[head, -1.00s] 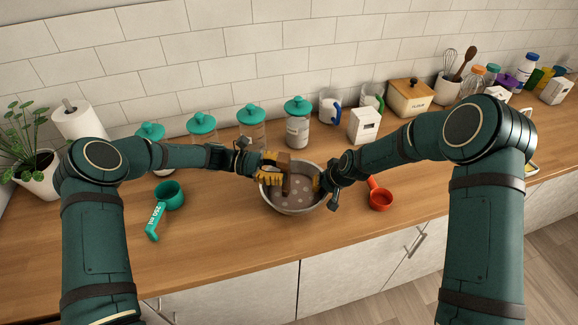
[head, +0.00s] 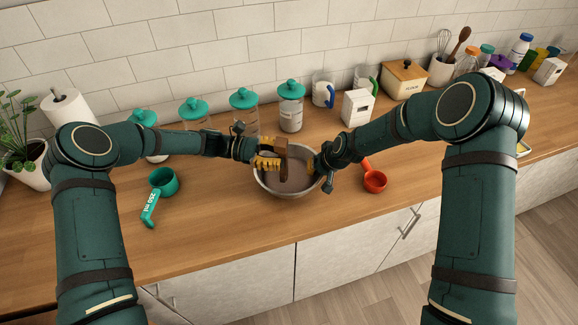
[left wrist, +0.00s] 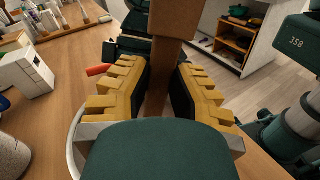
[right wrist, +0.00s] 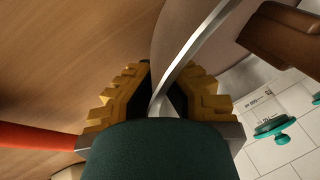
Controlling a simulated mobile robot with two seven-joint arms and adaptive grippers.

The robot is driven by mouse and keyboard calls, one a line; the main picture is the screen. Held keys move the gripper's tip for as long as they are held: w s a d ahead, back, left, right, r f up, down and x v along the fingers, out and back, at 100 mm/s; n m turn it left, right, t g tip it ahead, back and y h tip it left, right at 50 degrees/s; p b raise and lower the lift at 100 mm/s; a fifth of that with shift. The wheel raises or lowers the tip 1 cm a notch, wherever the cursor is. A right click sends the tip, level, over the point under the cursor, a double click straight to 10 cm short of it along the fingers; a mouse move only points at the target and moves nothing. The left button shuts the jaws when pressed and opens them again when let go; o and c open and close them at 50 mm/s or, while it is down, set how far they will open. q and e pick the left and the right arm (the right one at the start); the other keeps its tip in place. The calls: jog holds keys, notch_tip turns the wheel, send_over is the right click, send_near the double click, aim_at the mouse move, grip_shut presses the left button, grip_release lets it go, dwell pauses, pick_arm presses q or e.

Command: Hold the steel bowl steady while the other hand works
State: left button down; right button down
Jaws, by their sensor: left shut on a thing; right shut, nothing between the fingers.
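The steel bowl (head: 287,194) stands on the wooden counter between my two hands, with a brownish mixture inside. My left gripper (head: 268,161) is shut on a brown wooden stirring tool (left wrist: 172,50), held upright over the bowl with its lower end down inside. The tool's lower tip is hidden. My right gripper (head: 317,167) is at the bowl's right rim. In the right wrist view its yellow fingers are shut, with the bowl's bright rim (right wrist: 199,45) right at the fingertips. Whether they touch the rim is hard to tell.
A red measuring cup (head: 374,181) lies close to the right of my right gripper. A teal measuring cup (head: 162,181) lies at the left. Teal-lidded jars (head: 291,108), a white carton (head: 358,108) and a flour box (head: 404,78) line the wall.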

aim_at(285, 140)
pick_arm(q)
jog(key=shift+w+d+r, duration=0.15)
jog(key=shift+d+r, duration=0.05)
jog(key=shift+d, duration=0.2)
jog(key=shift+w+d+r, duration=0.1)
jog(key=shift+d+r, duration=0.05)
jog(key=shift+d, duration=0.25)
jog(key=shift+s+r, duration=0.35)
jog(key=shift+r, duration=0.9)
jog(key=shift+s+r, duration=0.3)
jog(key=shift+r, duration=1)
jog(key=shift+s+r, duration=0.35)
jog(key=shift+r, duration=0.9)
jog(key=shift+r, duration=2)
pick_arm(e)
jog(key=c, duration=1.1)
grip_release()
jog(key=shift+o, duration=0.2)
